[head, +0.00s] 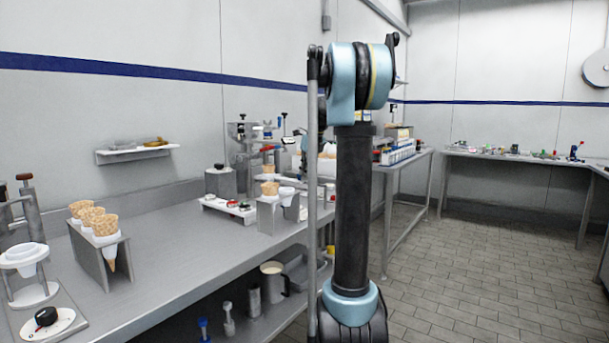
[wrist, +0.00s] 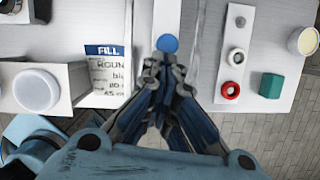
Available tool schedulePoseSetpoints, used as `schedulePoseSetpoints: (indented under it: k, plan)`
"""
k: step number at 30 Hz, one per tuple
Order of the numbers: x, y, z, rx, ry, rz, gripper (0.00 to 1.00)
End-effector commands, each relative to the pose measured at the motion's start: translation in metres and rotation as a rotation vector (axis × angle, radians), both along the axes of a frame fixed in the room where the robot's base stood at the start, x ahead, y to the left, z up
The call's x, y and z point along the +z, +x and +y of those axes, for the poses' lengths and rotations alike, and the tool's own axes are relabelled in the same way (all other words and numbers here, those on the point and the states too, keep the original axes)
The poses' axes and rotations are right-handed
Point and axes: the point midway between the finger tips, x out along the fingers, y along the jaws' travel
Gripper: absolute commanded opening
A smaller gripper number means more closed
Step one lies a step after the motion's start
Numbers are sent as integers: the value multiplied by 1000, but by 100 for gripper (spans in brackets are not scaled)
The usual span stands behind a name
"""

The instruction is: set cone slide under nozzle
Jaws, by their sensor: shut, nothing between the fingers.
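In the wrist view my gripper (wrist: 165,66) is shut and empty, its fingertips close together. A blue round knob (wrist: 168,43) shows just beyond the tips, on a pale strip (wrist: 167,14) that may be the cone slide. I cannot tell whether the fingertips touch the knob. In the head view a metal dispenser (head: 241,132) stands on the far bench, but I cannot make out its nozzle clearly. A cone (head: 269,188) stands in a metal holder (head: 268,217) in front of it. My gripper is not seen in the head view; my arm hides part of that area.
A FILL card (wrist: 107,75) and a white round cup (wrist: 37,90) lie left of my gripper. A panel with a red ring (wrist: 230,90) and a green block (wrist: 270,86) are right. A rack of cones (head: 96,220) stands on the left bench (head: 165,262). The tiled floor is clear at right.

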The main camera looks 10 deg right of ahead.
Motion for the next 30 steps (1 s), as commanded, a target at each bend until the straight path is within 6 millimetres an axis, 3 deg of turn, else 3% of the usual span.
schedulePoseSetpoints:
  k: [8, 15, 21, 30]
  plan:
    - [6, -23, -24, -4, -1, 2, 0]
    - [54, -34, -31, -2, -1, 2, 0]
    - [84, -42, -37, -2, -1, 2, 0]
    - [98, -54, -37, 36, -12, -3, 0]
